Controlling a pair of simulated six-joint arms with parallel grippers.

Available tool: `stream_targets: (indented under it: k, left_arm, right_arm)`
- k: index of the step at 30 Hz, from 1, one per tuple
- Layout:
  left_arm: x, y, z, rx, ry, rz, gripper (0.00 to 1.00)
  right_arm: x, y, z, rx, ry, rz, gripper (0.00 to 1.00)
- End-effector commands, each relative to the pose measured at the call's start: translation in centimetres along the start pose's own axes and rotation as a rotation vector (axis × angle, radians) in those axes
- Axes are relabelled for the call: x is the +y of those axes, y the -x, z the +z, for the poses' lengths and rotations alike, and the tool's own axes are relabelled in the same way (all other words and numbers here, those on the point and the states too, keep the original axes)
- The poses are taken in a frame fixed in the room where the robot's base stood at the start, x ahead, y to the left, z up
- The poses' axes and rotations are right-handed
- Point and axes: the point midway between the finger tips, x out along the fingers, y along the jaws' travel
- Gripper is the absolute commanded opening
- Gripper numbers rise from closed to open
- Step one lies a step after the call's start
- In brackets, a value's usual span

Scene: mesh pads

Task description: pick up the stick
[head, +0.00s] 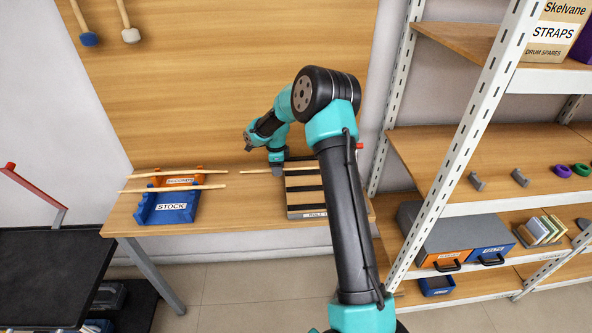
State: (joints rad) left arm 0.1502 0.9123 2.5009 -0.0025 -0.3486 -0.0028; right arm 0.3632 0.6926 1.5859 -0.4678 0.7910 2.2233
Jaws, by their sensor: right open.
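Three light wooden sticks show in the head view. One stick (256,171) lies level at the black-striped block, its left end sticking out past the block; my right gripper hides part of it. My right gripper (277,168) is open and low over this stick; whether its fingers straddle the stick is too small to tell. Another stick (205,172) lies across the orange bin, and a third stick (205,187) lies across the blue STOCK bin. My left gripper is out of view.
The wooden bench (245,215) holds the orange bin (184,181), the blue bin (166,212) and the striped block (304,195). Bare bench lies between bins and block. A shelf rack (455,140) stands close on the right, a black cart (45,260) on the left. Mallets hang on the back board.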

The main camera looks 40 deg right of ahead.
Motion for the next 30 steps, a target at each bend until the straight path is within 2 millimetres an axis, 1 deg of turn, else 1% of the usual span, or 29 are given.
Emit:
stream_targets:
  k: [8,11,23,30]
  left_arm:
    - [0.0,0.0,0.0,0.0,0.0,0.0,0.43]
    - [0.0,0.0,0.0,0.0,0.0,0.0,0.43]
    - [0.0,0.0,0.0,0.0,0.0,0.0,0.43]
    - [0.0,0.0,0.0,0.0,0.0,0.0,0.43]
  right_arm:
    - [-0.01,0.04,0.0,0.0,0.0,0.0,0.46]
    - [-0.01,0.04,0.0,0.0,-0.001,0.0,0.38]
    - [-0.01,0.05,0.0,0.0,-0.001,0.0,0.0]
    - [-0.01,0.06,0.0,0.0,-0.001,0.0,0.0]
